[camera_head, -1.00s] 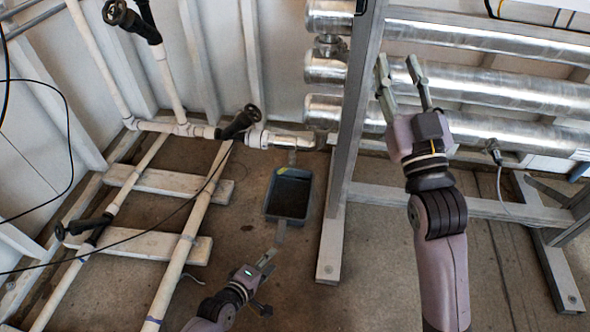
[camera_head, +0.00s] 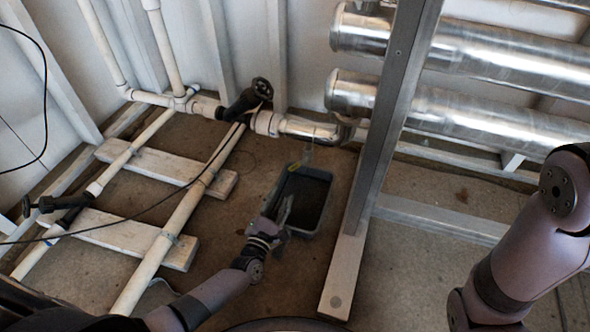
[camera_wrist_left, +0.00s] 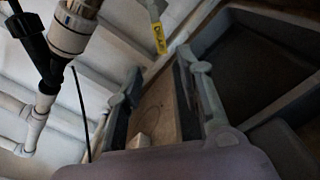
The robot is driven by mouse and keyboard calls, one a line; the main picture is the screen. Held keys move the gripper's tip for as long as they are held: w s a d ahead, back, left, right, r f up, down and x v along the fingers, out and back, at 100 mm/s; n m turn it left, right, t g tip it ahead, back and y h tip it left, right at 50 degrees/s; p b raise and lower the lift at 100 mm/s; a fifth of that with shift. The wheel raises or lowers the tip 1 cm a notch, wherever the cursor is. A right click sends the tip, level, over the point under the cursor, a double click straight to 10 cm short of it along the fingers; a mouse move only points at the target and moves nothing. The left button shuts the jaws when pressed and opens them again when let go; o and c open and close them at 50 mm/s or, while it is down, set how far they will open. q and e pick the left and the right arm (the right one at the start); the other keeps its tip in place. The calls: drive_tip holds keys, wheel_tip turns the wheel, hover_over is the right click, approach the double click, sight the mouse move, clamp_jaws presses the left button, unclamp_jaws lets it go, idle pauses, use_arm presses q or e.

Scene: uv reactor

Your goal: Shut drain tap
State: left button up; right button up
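The drain tap (camera_head: 309,152) hangs under the silver end of the pipe, above the tray, with a small yellow tag. In the left wrist view the tap's yellow tag (camera_wrist_left: 158,38) shows at the top, beyond the fingertips. My left gripper (camera_head: 280,203) is at the left edge of the tray, below the tap and apart from it. In the left wrist view its two fingers (camera_wrist_left: 162,85) are spread with nothing between them. The tap's handle position is too small to tell. My right gripper is out of view; only its arm shows at the right.
A dark grey tray (camera_head: 328,207) stands on the floor under the tap. A metal frame post (camera_head: 385,140) rises right of it. A black-handled valve (camera_head: 247,100) sits on the white pipe at upper left. Silver cylinders (camera_head: 470,110) fill the upper right.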

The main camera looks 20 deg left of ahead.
sight(293, 168)
use_arm(q)
drive_tip(key=w+b, duration=0.2)
drive_tip(key=w, duration=0.4)
drive_tip(key=w+b, duration=0.3)
drive_tip(key=w, duration=0.3)
drive_tip(key=shift+d+f, duration=0.2)
drive_tip(key=shift+w+r+b, duration=0.15)
drive_tip(key=shift+w+b, duration=0.25)
drive_tip(key=shift+w, duration=0.2)
drive_tip(key=shift+c, duration=0.3)
clamp_jaws()
